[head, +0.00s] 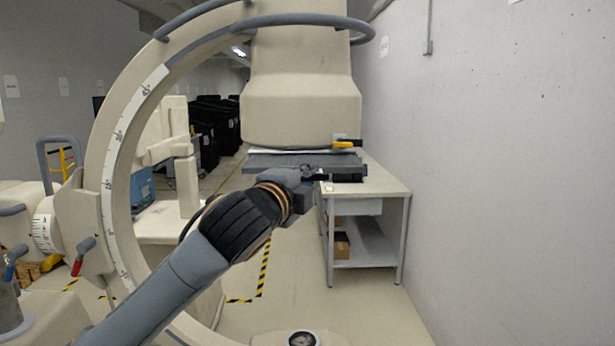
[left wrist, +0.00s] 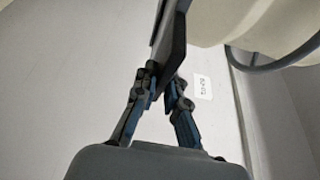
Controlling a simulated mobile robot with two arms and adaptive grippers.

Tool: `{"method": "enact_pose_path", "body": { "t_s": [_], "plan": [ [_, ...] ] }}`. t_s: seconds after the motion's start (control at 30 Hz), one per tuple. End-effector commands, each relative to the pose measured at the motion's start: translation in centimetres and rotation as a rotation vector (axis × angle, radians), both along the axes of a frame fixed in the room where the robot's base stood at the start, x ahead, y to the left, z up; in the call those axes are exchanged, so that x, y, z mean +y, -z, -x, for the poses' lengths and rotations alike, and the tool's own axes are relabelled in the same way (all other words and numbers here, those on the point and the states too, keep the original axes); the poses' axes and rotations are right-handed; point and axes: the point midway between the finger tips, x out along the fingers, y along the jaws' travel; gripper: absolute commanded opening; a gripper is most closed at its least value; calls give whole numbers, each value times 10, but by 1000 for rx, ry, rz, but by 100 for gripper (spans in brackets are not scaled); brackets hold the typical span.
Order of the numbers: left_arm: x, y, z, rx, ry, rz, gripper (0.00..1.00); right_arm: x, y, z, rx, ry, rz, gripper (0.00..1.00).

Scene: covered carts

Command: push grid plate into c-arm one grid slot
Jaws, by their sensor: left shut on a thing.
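The grid plate (head: 290,160) is a flat dark grey plate, lying roughly level just under the cream C-arm housing (head: 300,110) in the head view. My left gripper (head: 316,176) is at the plate's near edge, below the housing. In the left wrist view the blue-grey fingers (left wrist: 163,88) are closed on the edge of the dark plate (left wrist: 174,42), with the cream housing (left wrist: 212,18) beside it. The slot itself is hidden; I cannot tell how far the plate sits in it. My right gripper is not in view.
The curved C-arm (head: 112,150) arches on the left. A yellow-handled part (head: 343,144) sits by the housing's lower right. A workbench (head: 385,185) stands behind against the grey wall (head: 500,150). Black covered carts (head: 212,125) stand at the back. Floor on the right is clear.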

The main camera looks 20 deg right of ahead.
Motion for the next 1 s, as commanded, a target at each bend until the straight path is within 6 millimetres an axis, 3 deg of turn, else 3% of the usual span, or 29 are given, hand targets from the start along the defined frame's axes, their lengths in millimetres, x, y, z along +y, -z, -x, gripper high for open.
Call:
{"method": "enact_pose_path", "body": {
  "t_s": [1.0],
  "plan": [
    [-7, -3, -24, -5, 1, 0, 0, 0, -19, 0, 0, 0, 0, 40]
  ]
}}
